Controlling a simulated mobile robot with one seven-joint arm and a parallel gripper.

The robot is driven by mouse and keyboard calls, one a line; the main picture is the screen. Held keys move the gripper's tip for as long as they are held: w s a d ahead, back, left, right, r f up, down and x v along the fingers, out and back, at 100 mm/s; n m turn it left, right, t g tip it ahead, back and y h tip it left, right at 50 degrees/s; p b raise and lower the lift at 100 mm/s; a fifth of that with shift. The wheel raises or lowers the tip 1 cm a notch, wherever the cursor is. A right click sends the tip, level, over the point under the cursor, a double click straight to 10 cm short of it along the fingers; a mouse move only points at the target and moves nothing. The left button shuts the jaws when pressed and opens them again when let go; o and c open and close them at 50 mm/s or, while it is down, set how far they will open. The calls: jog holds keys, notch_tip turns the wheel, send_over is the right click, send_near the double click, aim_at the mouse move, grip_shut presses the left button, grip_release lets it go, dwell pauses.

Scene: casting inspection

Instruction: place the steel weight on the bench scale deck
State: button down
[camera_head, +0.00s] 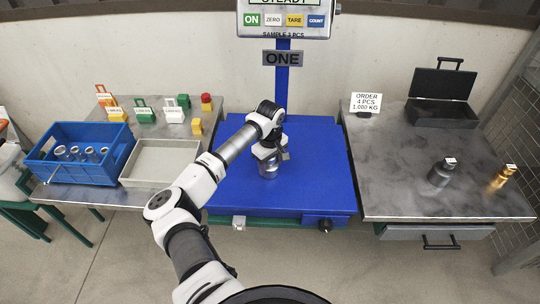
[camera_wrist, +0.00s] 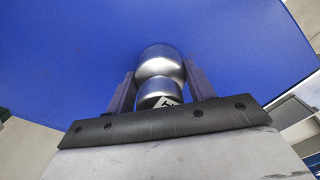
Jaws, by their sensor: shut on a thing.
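The steel weight (camera_wrist: 160,64) is a shiny silver knobbed cylinder with a white label partly showing. My gripper (camera_wrist: 161,88) is shut on it, with one dark finger on each side. In the head view the weight (camera_head: 268,169) is upright below my gripper (camera_head: 270,152), over the middle of the blue bench scale deck (camera_head: 318,180). Its base is at or very near the deck; I cannot tell whether it touches. The scale display (camera_head: 285,18) stands on a blue post behind the deck, its reading cut off at the top.
On the right table are a dark weight (camera_head: 441,172), a brass weight (camera_head: 501,178), an open black case (camera_head: 440,98) and an order card (camera_head: 366,102). On the left table are a blue crate (camera_head: 80,152) with metal parts, a grey tray (camera_head: 160,160) and several coloured blocks. The deck's right half is clear.

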jog(key=shift+f, duration=0.15)
jog(key=c, duration=0.6)
grip_release()
jog(key=shift+o, duration=0.2)
notch_tip(320, 180, up, 12)
jog(key=shift+r+b, duration=0.1)
jog(key=shift+b, duration=0.7)
